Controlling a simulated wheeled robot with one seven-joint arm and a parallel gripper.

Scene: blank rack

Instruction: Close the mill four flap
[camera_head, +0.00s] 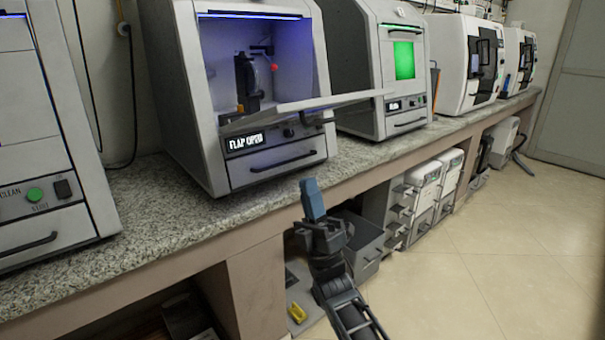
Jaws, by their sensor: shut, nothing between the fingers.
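The mill with the raised flap stands on the counter, left of centre, and its display reads "FLAP OPEN" (247,141). Its flap (310,104) is open and juts out toward me and to the right, roughly level, below the blue-lit chamber (222,65). A dark spindle part and a red knob show inside. My gripper (309,184) is shut and empty. In the picture it is in front of the counter edge, below the flap and apart from it. I cannot tell from the frame which number this mill bears.
Another mill (30,130) stands at the left, and a mill with a green window (404,60) at the right, its flap closed. White machines (465,60) stand farther right. The granite counter (150,205) has a bare front strip. Drawer units (420,185) stand below; the floor at right is clear.

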